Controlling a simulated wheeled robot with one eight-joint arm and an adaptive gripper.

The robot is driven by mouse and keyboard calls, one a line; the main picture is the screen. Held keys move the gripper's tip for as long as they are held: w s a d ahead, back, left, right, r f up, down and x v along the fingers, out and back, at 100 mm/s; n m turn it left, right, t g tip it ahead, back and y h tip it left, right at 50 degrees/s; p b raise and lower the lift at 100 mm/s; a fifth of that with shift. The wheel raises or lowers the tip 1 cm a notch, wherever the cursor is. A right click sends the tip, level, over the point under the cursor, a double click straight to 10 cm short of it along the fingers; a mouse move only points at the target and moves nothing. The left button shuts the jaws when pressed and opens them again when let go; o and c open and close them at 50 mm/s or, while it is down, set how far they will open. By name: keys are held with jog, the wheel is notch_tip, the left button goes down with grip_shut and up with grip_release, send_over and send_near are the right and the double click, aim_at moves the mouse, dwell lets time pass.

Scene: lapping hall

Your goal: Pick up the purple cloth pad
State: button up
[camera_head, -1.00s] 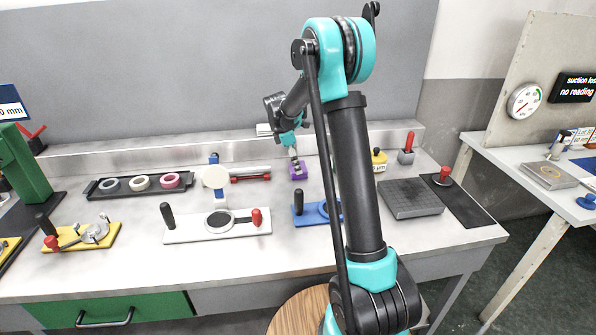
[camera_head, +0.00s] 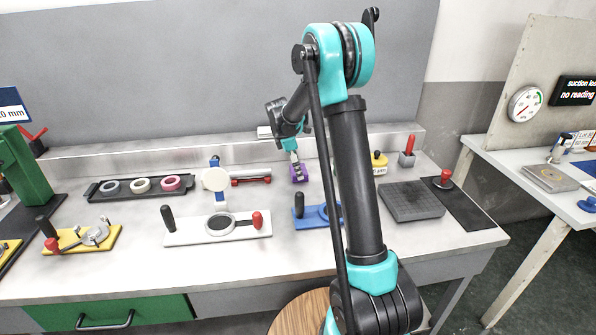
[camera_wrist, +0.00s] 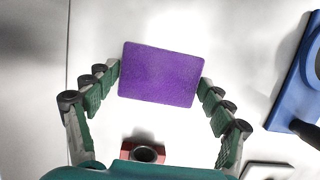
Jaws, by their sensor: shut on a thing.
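The purple cloth pad (camera_wrist: 160,76) is a flat rectangle seen between my fingers in the wrist view. In the head view the purple cloth pad (camera_head: 303,176) shows partly behind my gripper (camera_head: 297,171), near the back of the bench. In the wrist view my gripper (camera_wrist: 160,84) is shut on the pad, with one finger at each short side. The pad sits slightly tilted in the picture. I cannot tell whether its underside touches the bench top.
A blue fixture (camera_head: 311,217) stands in front of the pad and a white fixture (camera_head: 190,237) lies front left. A red-ended bar (camera_head: 250,180) and a tray of rings (camera_head: 95,190) are to the left. A dark grey block (camera_head: 411,203) is to the right.

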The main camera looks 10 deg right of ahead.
notch_tip(320, 180, up, 20)
dwell(0.4)
jog(key=o, duration=0.3)
jog(key=shift+c, duration=1.4)
jog(key=shift+f, duration=0.1)
